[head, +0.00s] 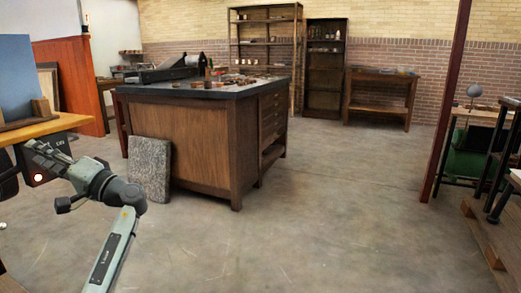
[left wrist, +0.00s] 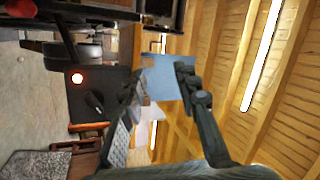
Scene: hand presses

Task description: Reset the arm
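My left gripper (head: 38,152) is at the left edge of the head view, beside a black box with a lit red light (head: 38,178) under the wooden bench top (head: 55,125). In the left wrist view the fingers of my left gripper (left wrist: 158,76) stand apart with nothing held between them. The black box (left wrist: 90,92) shows there to the left of the fingers, with its red light on. I cannot tell whether a finger touches the box. No press arm is clearly visible. My right gripper is not in view.
A blue panel (head: 28,75) stands on the bench. A large wooden cabinet (head: 195,145) with a dark top is in the middle, with a grey slab (head: 150,168) leaning on it. A red post (head: 447,100) stands at right. The concrete floor (head: 330,220) is clear.

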